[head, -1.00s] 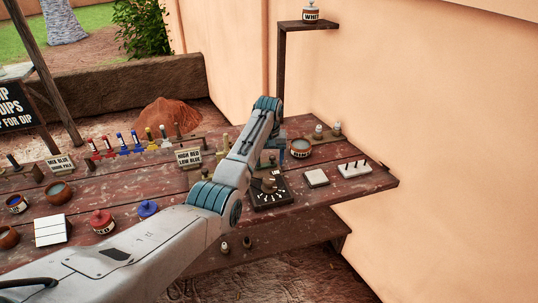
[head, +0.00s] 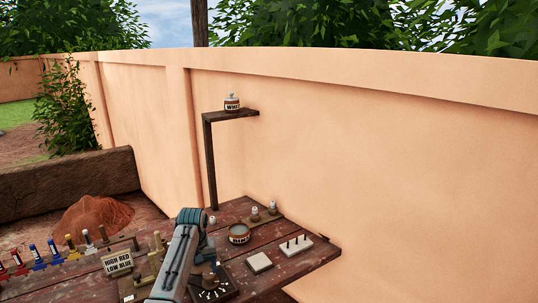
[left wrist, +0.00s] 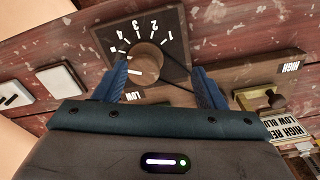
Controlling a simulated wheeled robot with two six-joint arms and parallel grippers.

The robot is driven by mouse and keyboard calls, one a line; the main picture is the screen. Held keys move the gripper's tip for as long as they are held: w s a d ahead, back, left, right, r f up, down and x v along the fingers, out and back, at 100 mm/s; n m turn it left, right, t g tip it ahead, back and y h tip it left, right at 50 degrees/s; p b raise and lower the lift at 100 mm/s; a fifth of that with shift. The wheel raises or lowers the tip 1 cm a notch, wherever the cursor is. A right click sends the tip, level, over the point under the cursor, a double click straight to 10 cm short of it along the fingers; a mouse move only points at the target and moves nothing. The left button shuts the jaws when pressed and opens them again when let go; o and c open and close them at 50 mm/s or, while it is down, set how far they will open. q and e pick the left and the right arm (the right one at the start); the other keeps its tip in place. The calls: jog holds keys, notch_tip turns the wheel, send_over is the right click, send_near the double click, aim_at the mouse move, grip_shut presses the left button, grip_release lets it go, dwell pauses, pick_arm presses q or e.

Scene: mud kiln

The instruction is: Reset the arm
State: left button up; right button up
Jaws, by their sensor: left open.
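My left arm reaches over the wooden table in the head view, and its own links hide most of the gripper there. In the left wrist view my left gripper (left wrist: 160,82) is open, with its two blue fingers apart and nothing held. The black dial (left wrist: 172,30) with white numbers and a round brown knob (left wrist: 148,62) lies beyond the fingertips. The knob appears between the fingers; I cannot tell how close they are. The dial also shows in the head view (head: 226,289), partly covered by my arm. My right gripper is not in view.
A post shelf (head: 232,115) bears a labelled jar (head: 232,102). A plaster wall (head: 380,170) stands close behind.

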pick_arm(q)
jog(key=shift+t, duration=0.4)
jog(key=s+f, duration=0.2)
jog(key=s, duration=0.1)
jog(key=s+a+f, duration=0.1)
jog(key=s+f, duration=0.2)
jog(key=s+a+f, duration=0.1)
jog(key=s+f, duration=0.2)
jog(key=shift+s+a, duration=0.1)
jog(key=shift+s, duration=0.2)
jog(key=s+a+f+m, duration=0.15)
jog(key=s+f, duration=0.25)
jog(key=s, duration=1)
jog(key=s+r+m+t, duration=0.1)
jog(key=s+r, duration=0.3)
jog(key=s, duration=0.8)
jog(key=s+r+m+t, duration=0.2)
jog(key=s+r, duration=0.2)
jog(key=s, duration=0.8)
notch_tip(320, 180, down, 30)
jog(key=a+g+y+b, duration=0.1)
jog(key=a+g+b, duration=0.1)
jog(key=s+f+b, duration=0.1)
jog(key=s+f, duration=0.8)
jog(key=f, duration=0.2)
jog(key=s+a+f+n+g+b, duration=0.1)
jog(key=s+f, duration=0.9)
jog(key=f, duration=0.2)
jog(key=shift+a+f, duration=0.25)
jog(key=shift+a, duration=0.05)
